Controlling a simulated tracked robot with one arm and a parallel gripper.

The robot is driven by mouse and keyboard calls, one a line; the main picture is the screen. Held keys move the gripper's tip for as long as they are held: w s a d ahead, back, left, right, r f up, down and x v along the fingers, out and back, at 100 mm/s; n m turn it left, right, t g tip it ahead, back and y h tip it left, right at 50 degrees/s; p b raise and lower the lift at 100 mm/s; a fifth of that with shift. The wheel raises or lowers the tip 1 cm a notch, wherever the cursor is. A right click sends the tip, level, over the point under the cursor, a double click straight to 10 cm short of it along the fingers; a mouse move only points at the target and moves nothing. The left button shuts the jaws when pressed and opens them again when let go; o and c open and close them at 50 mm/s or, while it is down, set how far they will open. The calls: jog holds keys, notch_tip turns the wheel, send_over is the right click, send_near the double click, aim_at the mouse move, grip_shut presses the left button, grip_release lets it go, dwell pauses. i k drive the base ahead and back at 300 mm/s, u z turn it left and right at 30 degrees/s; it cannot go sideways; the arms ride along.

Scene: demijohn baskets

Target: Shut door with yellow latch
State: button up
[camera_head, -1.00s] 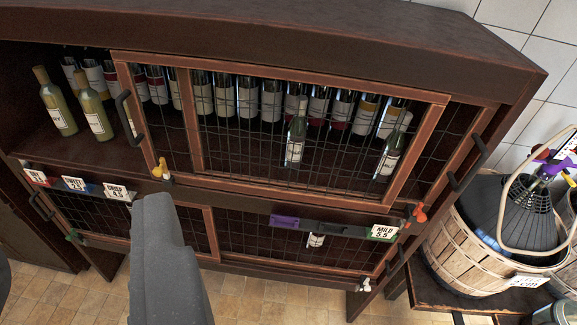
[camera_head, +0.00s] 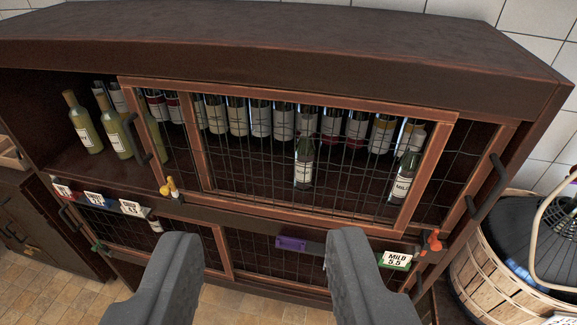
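The sliding door with the yellow latch has a reddish-brown wooden frame (camera_head: 290,208) and wire mesh, in the upper front of the dark cabinet. It stands to the right, and the left part of the upper shelf is uncovered. The yellow latch (camera_head: 171,188) sits at the door's lower left corner. A dark curved handle (camera_head: 138,140) is on its left upright. My gripper (camera_head: 264,240) is open and empty, its two grey fingers wide apart at the bottom of the picture. In the picture they lie below the latch, in front of the lower doors.
Green bottles (camera_head: 84,122) stand in the uncovered left part. Another mesh door with a red latch (camera_head: 433,242) is at the right. Below are mesh doors and a purple handle (camera_head: 291,244).

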aim_at(445, 120)
jog(key=z, duration=0.05)
jog(key=i, duration=1)
jog(key=k, duration=0.5)
jog(key=u, duration=1)
jog(key=i, duration=0.55)
jog(key=z, duration=0.25)
